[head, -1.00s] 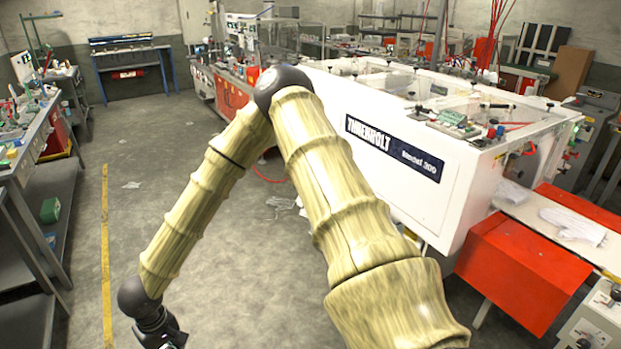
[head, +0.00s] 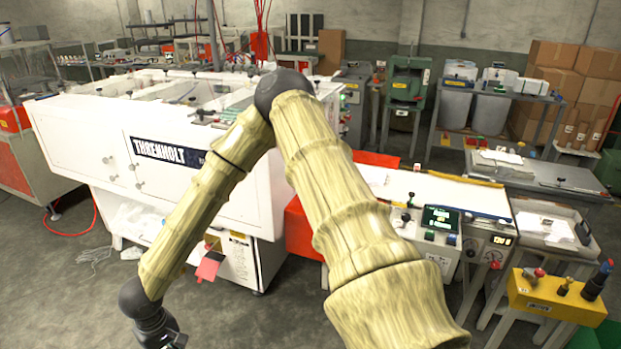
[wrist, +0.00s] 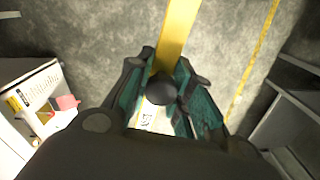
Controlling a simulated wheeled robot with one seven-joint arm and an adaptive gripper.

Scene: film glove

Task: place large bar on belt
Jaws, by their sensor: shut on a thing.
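My gripper (wrist: 165,85) is shut on a long yellow bar (wrist: 179,28) in the wrist view. The bar runs from between the fingers to the top edge, and a pale part with a dark printed mark shows between the fingers below. In the head view my gripper (head: 168,338) is low at the bottom edge, mostly cut off, and the bar cannot be made out. A pale flat surface that looks like the belt (head: 445,188) lies right of the white machine, partly hidden by my arm. My gripper is well left of it and apart from it.
The white machine (head: 90,135) stands at left and centre. A control panel (head: 440,220) edges the belt's near side. A yellow box with knobs (head: 550,295) stands at lower right. Grey floor (head: 60,300) is open at lower left. A yellow floor line (wrist: 252,65) shows in the wrist view.

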